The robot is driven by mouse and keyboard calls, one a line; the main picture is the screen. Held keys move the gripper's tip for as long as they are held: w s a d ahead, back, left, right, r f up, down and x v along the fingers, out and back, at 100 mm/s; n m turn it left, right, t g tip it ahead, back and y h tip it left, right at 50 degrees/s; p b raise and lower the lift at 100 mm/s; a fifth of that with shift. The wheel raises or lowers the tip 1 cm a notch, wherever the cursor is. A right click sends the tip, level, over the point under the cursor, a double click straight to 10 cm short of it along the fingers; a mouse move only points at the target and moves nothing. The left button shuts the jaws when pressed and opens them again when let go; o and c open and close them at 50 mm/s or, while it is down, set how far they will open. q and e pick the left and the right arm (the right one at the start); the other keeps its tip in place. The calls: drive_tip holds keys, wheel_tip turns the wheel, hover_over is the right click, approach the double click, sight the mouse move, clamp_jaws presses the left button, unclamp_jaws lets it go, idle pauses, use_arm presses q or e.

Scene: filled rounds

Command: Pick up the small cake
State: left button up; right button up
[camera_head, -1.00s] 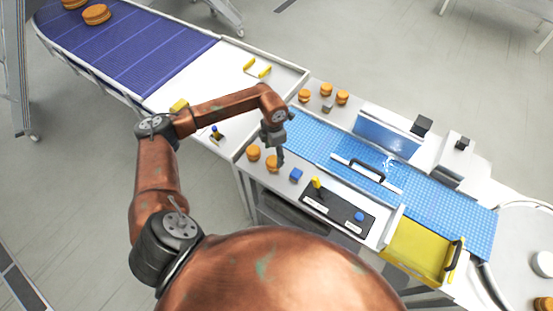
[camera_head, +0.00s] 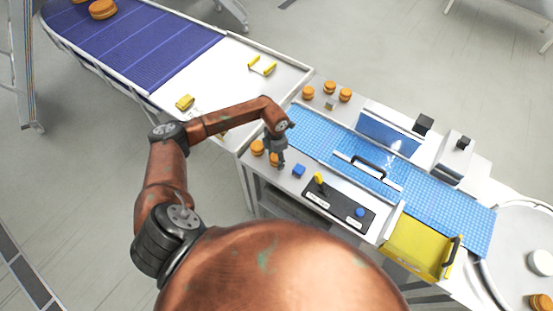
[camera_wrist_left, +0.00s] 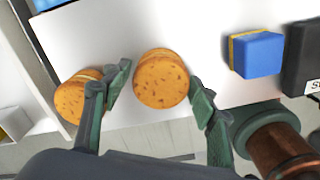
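A small cake (camera_wrist_left: 160,78), round and orange-brown with dark specks, stands on the white counter between the spread fingers of my left gripper (camera_wrist_left: 157,103) in the left wrist view. In the head view my left gripper (camera_head: 277,160) partly covers this cake. The fingers are open, with visible gaps to the cake. A second small cake (camera_wrist_left: 77,95) stands just outside the left finger; it also shows in the head view (camera_head: 257,147). My right gripper is not in view.
A blue block (camera_head: 299,171) sits right of the cakes, then a dark control panel (camera_head: 338,207) with a yellow lever. A blue conveyor (camera_head: 319,144) runs behind. Several small cakes (camera_head: 345,95) stand on the far side.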

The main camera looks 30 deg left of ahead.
use_arm(q)
drive_tip(key=c, duration=0.5)
drive_tip(key=shift+r, duration=0.2)
